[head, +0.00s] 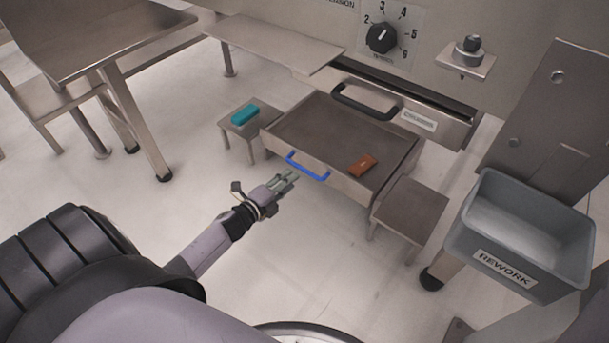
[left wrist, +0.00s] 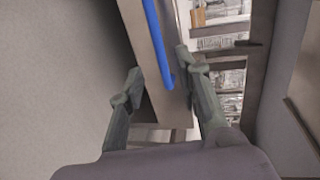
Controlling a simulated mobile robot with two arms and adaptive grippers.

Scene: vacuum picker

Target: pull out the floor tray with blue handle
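The metal floor tray (head: 325,125) stands out from under the machine, with its inside showing. Its blue handle (head: 307,168) is on the front wall. My left gripper (head: 291,179) is just in front of the handle's left part. In the left wrist view, the two fingers of my left gripper (left wrist: 158,66) are spread apart, with the blue handle (left wrist: 153,32) and part of the tray front seen between them. I cannot tell whether a finger touches the handle. My right gripper is not in view.
An orange-brown block (head: 362,164) lies in the tray. A small stool (head: 236,131) with a teal block (head: 245,114) stands left of it, and another low stool (head: 410,208) right. A grey REWORK bin (head: 520,235) is at the right. Floor in front is clear.

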